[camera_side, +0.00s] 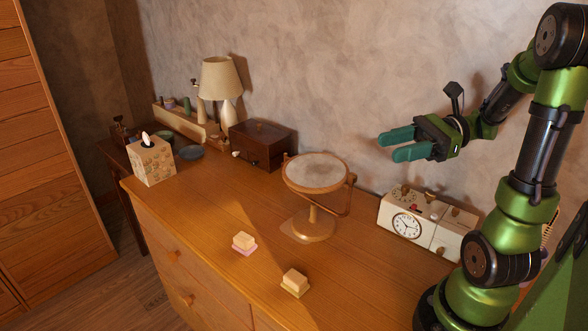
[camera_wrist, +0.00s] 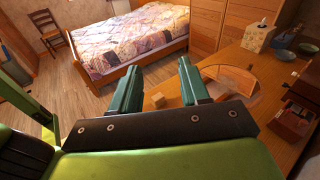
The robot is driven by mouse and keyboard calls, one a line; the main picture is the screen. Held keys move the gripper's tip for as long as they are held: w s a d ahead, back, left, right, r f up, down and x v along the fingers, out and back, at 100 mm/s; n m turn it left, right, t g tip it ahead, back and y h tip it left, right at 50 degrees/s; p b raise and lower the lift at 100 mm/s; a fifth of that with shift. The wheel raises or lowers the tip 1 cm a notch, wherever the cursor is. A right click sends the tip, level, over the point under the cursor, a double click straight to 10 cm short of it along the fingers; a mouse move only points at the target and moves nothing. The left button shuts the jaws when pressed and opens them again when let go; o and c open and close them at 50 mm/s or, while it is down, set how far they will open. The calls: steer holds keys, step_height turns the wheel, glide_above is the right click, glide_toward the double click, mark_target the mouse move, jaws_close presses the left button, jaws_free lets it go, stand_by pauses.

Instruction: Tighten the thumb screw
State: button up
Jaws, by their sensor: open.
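A round tilting mirror (camera_side: 316,171) in a wooden frame stands on a pedestal on the dresser. A small dark knob (camera_side: 351,179), possibly the thumb screw, shows at the right pivot of its frame; its details are too small to tell. My gripper (camera_side: 390,147) is open and empty, level in the air to the right of the mirror and above it, its teal fingers pointing left. No thumb screw can be made out there.
A cream clock radio (camera_side: 412,222) stands at the right near the wall. Two small soap-like blocks (camera_side: 244,242) (camera_side: 295,281) lie near the front edge. A wooden box (camera_side: 262,144), lamp (camera_side: 221,80) and tissue box (camera_side: 152,160) stand left.

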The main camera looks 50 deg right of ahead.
steer(key=s+a+f+n+g+h, duration=0.3)
steer(key=n+g+h, duration=0.1)
steer(key=n+g, duration=0.65)
steer(key=s+a+f+n+g+h, duration=0.25)
steer(key=n+g+h, duration=0.25)
steer(key=n+g, duration=0.55)
steer(key=w+a+r+n+t+h, duration=0.4)
steer(key=w+a+n+t+h, duration=0.25)
steer(key=n+h, duration=0.5)
steer(key=w+a+r+n+t+h, duration=0.3)
steer(key=w+a+n+t+h, duration=0.4)
steer(key=n+h, duration=0.4)
steer(key=m+g, duration=0.2)
glide_toward(349, 177)
steer(key=shift+n+h, duration=0.25)
steer(key=d, duration=1.1)
steer(key=shift+s+d+f, duration=0.1)
steer(key=shift+f, duration=0.15)
